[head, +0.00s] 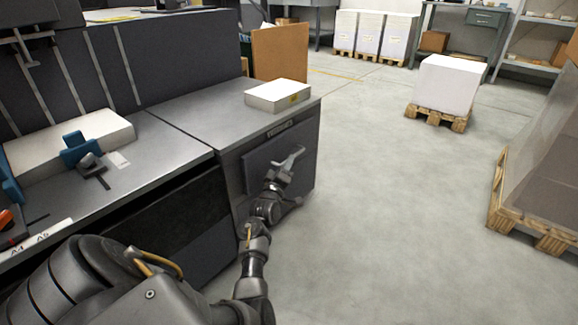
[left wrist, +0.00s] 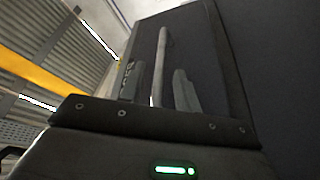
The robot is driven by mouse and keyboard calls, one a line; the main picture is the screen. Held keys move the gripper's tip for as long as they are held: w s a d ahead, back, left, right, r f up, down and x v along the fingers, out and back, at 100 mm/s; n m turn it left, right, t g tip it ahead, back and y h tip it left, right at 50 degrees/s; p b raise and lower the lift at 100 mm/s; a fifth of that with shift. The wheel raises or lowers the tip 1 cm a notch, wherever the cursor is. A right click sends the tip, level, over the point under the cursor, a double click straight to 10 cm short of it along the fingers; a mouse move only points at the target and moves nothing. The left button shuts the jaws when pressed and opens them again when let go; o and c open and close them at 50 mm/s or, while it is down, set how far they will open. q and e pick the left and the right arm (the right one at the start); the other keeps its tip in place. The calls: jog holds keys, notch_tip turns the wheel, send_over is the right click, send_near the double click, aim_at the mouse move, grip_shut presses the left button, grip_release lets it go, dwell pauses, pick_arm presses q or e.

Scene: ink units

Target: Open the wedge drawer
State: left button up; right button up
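The wedge drawer (head: 257,166) is a dark panel in the front of the grey cabinet, below a small label (head: 280,130). It looks shut. Its pale bar handle (head: 291,157) stands at the drawer front and also shows in the left wrist view (left wrist: 161,62). My left gripper (head: 279,172) is at the handle, partly covering the drawer. In the left wrist view, the fingers of my left gripper (left wrist: 162,92) stand on either side of the bar, with narrow gaps showing, so it looks open around the handle. My right gripper is not in view.
A white box (head: 277,95) lies on the cabinet top (head: 208,108). At the left is a worktop with a paper stack (head: 70,140) and blue clamps. Open floor (head: 385,200) lies to the right, with pallets (head: 437,117) beyond it.

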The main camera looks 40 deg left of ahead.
pick_arm(q)
jog(key=shift+b+x, duration=0.45)
jog(key=shift+x, duration=0.95)
jog(key=shift+c, duration=0.3)
grip_shut()
